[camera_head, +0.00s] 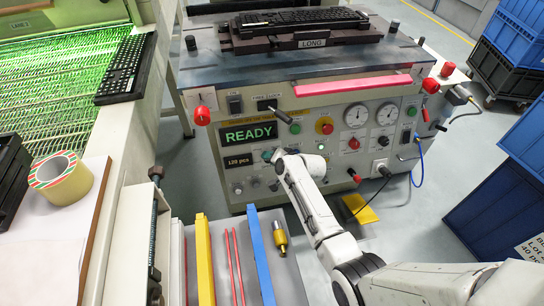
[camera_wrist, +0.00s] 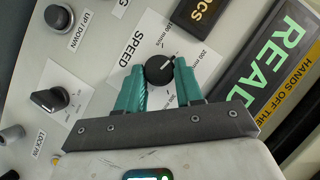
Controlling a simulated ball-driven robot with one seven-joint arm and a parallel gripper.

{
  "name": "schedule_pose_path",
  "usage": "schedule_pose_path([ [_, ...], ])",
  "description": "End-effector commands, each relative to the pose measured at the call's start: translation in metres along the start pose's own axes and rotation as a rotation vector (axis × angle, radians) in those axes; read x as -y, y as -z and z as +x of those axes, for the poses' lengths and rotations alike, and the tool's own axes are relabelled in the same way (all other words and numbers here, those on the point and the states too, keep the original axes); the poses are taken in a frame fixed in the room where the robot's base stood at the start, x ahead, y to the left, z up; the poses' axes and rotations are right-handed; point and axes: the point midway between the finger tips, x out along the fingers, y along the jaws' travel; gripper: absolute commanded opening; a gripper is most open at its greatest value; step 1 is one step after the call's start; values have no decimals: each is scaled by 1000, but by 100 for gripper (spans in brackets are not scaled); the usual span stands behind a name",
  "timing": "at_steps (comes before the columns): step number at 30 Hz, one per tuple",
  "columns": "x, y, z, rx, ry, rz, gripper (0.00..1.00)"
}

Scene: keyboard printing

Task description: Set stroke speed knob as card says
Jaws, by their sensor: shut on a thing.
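A white line on the knob points toward the upper right in the wrist view. My gripper (camera_wrist: 160,82) has its teal fingers on both sides of the knob, shut on it. In the head view my gripper (camera_head: 283,155) is at the machine's front panel (camera_head: 230,172), below the lit READY display (camera_head: 249,133), and hides the knob. I cannot make out an instruction card.
Red (camera_head: 202,115) and grey knobs, gauges (camera_head: 356,116) and cables (camera_head: 420,165) crowd the panel. Blue crates (camera_head: 500,200) stand at right, a tape roll (camera_head: 60,177) at left.

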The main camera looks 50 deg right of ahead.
Motion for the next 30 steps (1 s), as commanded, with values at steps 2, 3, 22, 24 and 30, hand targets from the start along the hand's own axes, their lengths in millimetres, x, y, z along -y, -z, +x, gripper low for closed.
schedule_pose_path([
  [2, 0, -2, 0, 4, -11, -15, 6],
  [3, 0, -2, 0, 4, -14, -20, 6],
  [22, -1, -2, 0, 2, -20, -32, 48],
  [24, -1, -1, 0, 2, -20, -32, 55],
  [30, 0, 0, 0, 1, -19, -32, 62],
])
